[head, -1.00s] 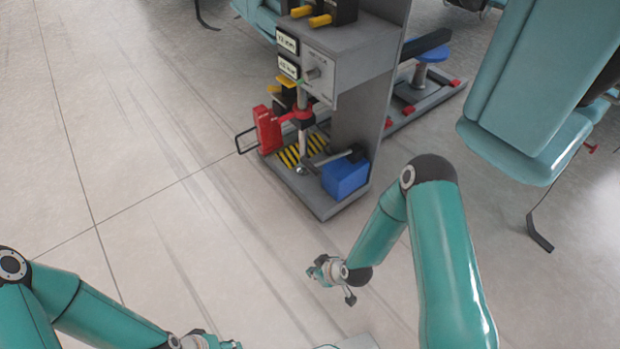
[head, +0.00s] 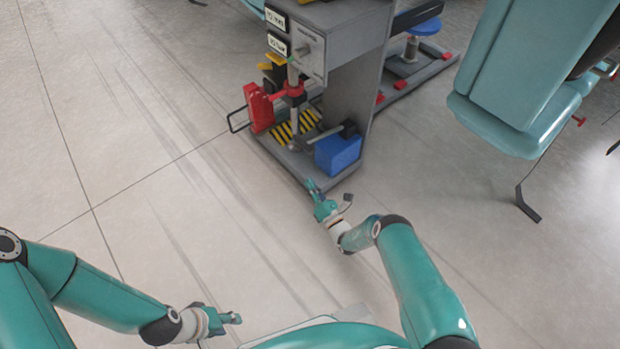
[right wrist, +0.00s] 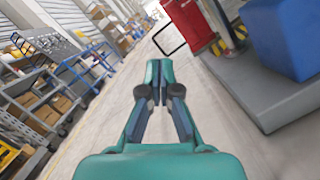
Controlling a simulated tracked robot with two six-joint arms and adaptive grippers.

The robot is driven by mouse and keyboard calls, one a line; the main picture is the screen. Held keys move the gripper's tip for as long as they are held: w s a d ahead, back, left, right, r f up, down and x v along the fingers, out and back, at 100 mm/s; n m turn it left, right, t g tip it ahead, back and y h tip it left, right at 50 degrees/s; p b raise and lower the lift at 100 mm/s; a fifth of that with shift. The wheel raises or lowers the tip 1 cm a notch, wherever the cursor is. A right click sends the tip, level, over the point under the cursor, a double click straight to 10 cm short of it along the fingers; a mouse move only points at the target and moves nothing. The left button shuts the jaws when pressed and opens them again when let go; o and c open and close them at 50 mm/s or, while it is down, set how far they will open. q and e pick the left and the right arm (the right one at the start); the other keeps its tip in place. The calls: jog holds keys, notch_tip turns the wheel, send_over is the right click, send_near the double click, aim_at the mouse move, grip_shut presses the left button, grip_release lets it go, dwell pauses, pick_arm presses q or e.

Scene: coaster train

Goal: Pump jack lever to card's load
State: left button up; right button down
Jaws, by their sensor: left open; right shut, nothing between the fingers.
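The grey test stand (head: 352,85) stands at the upper middle of the head view. A blue box (head: 338,153) sits on its base, with a dark lever (head: 326,136) lying beside it, apparently the jack lever. My right gripper (head: 313,190) is shut and empty, just in front of the base's near corner, apart from the lever. It also shows in the right wrist view (right wrist: 159,68), where the lever is not visible. My left gripper (head: 236,318) is open and empty, low over bare floor.
A red part (head: 259,108) with a wire handle stands at the stand's left side. The base edge (right wrist: 262,118) lies right of my right fingers. A teal seat (head: 515,115) stands at right. Floor (head: 150,200) at left is clear.

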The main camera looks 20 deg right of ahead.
jog(key=w+r+b, duration=0.4)
jog(key=w, duration=0.5)
jog(key=shift+d+r, duration=0.3)
jog(key=shift+r, duration=0.1)
jog(key=shift+r, duration=0.1)
jog(key=shift+w+d+r+m+p, duration=0.1)
jog(key=shift+d+r+m+p, duration=0.05)
jog(key=shift+r+p, duration=0.3)
jog(key=shift+w+d+r+m+p, duration=0.15)
jog(key=shift+r+p, duration=0.15)
jog(key=shift+r, duration=0.15)
jog(key=shift+d, duration=0.1)
